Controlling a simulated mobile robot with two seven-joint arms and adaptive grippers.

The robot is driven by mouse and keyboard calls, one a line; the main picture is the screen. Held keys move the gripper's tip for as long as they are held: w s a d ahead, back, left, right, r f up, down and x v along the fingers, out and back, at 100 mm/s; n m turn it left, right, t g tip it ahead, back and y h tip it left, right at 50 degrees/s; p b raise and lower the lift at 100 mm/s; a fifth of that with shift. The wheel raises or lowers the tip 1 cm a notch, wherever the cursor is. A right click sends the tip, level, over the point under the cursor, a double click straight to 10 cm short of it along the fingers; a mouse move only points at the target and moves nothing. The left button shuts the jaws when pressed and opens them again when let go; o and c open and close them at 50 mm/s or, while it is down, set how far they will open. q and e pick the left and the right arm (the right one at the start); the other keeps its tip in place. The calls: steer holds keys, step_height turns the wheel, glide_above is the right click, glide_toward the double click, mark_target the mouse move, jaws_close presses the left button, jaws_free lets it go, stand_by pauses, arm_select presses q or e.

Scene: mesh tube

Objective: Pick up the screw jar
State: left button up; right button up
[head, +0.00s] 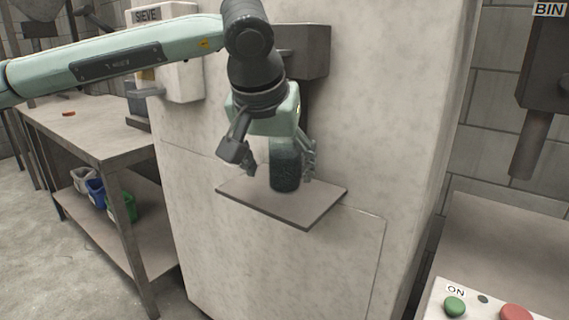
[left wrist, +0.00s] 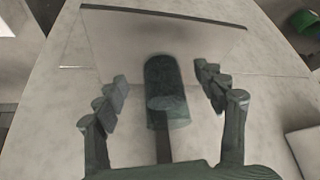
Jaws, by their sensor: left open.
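The screw jar (head: 284,172) is a dark greenish cylinder standing upright on a small grey shelf (head: 312,209) that juts from a pale cabinet. My left gripper (head: 281,172) is above and around the jar, with one finger on each side of it. In the left wrist view the jar (left wrist: 166,92) is between the open fingers of my left gripper (left wrist: 164,90), with a visible gap on both sides. The top of the jar is partly hidden by the gripper in the head view. My right gripper is not in view.
The pale cabinet wall (head: 200,215) is right behind the shelf. A dark block (head: 305,50) is fixed above it. A panel with a green button (head: 454,306) and a red button is at lower right.

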mark_target(283, 161)
arm_select(q)
steer(key=w, duration=0.2)
steer(key=w+d, duration=0.1)
steer(key=shift+w+f+p, duration=0.25)
steer(key=shift+f+p, duration=0.1)
steer(key=shift+p, duration=0.05)
steer(key=shift+w+f, duration=0.1)
steer(key=shift+f, duration=0.1)
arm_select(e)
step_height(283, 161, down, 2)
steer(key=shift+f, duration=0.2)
arm_select(q)
steer(key=shift+c, duration=0.6)
steer(key=c, duration=1.2)
steer(key=shift+c, duration=0.7)
steer(key=shift+r, duration=0.15)
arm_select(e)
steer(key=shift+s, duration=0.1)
